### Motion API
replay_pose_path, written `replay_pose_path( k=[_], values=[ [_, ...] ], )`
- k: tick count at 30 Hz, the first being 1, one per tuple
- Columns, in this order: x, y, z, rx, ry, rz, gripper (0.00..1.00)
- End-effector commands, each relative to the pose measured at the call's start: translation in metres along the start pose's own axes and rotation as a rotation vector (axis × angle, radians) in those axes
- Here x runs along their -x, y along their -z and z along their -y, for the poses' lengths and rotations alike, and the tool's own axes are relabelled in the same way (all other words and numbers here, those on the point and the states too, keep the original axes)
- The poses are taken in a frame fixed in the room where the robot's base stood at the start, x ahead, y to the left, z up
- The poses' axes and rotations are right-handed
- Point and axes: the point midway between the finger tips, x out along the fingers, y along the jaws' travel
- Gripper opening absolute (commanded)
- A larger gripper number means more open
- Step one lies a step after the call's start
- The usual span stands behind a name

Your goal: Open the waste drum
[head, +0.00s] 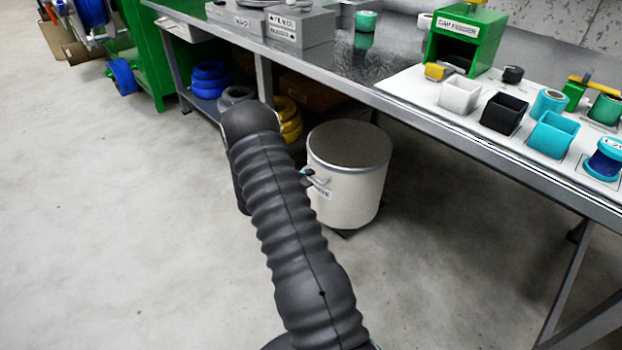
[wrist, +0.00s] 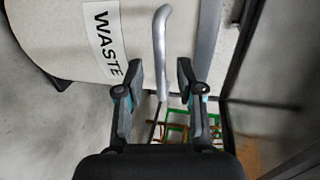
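The waste drum (head: 345,190) is a cream cylinder standing on the floor under the bench edge. Its grey lid (head: 349,146) lies flat on top and looks shut. In the wrist view the drum wall (wrist: 50,30) carries a WASTE label (wrist: 105,40), turned sideways. A grey bar handle (wrist: 162,45) runs between the label and the grey rim strip (wrist: 207,45). My gripper (wrist: 161,75) is open, with the handle showing between its two fingers. I cannot tell whether either finger touches it. In the head view my arm hides most of the gripper.
The workbench (head: 400,95) overhangs the drum's back side, with cups and a green feeder box (head: 465,38) on top. Blue coils (head: 209,80) and yellow coils (head: 288,118) lie on the low shelf behind my arm. The floor at left is clear.

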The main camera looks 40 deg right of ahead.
Motion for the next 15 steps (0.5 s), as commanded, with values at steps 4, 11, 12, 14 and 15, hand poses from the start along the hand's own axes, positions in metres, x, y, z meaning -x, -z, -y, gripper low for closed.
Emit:
replay_pose_path(
  k=[4,11,12,14,15],
  values=[
    [-0.016,0.000,0.000,-0.002,0.000,0.000,0.37],
    [-0.023,0.000,0.000,-0.002,0.000,0.001,0.37],
    [-0.023,0.000,0.000,-0.002,0.000,0.001,0.37],
    [-0.023,0.000,0.000,-0.001,0.000,0.001,0.37],
    [-0.023,0.000,0.000,-0.002,0.000,0.001,0.37]
  ],
)
